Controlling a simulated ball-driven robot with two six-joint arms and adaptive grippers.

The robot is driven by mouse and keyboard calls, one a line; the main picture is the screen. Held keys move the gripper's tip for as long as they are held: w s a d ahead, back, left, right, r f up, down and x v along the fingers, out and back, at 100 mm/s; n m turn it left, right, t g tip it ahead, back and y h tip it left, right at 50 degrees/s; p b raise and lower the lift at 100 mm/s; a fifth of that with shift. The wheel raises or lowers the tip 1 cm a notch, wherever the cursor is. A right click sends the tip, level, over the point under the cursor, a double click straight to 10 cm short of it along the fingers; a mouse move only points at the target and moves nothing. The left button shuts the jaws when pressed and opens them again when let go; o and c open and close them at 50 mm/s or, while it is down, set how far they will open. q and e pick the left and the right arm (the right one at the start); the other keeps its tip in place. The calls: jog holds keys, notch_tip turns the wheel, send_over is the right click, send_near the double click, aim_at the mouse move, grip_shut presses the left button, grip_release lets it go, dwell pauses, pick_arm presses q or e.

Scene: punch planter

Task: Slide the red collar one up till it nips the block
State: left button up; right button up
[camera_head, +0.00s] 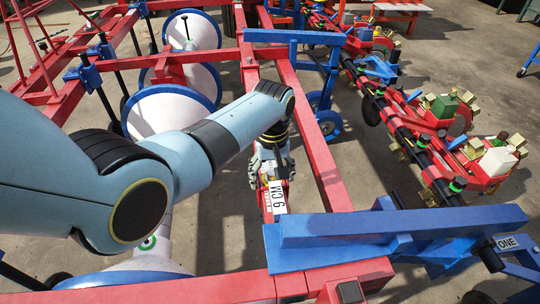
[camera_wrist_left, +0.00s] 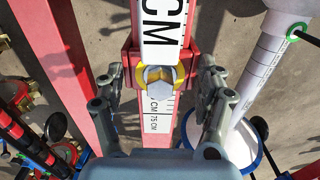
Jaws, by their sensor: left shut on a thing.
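In the left wrist view a red collar (camera_wrist_left: 128,62) with a yellow-ringed bolt head (camera_wrist_left: 160,80) sits around a white scale strip (camera_wrist_left: 160,25) marked in CM. My left gripper (camera_wrist_left: 160,70) has one finger at each side of the collar and is shut on it. The arm and fingers hide most of the collar there. I cannot tell which part is the block or whether the collar touches it. My right gripper is out of view.
A red frame beam (camera_head: 315,155) runs close beside the gripper. A blue bar (camera_head: 400,222) crosses just in front, with a plate reading ONE (camera_head: 507,243). White cones with blue rims (camera_head: 165,112) stand to the left. Red planter units (camera_head: 440,115) line the right.

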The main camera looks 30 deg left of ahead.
pick_arm(q)
jog(key=shift+s+d, duration=0.15)
jog(key=o, duration=0.6)
jog(key=shift+o, duration=0.2)
notch_tip(320, 180, up, 12)
dwell(0.4)
jog(key=shift+f, duration=0.1)
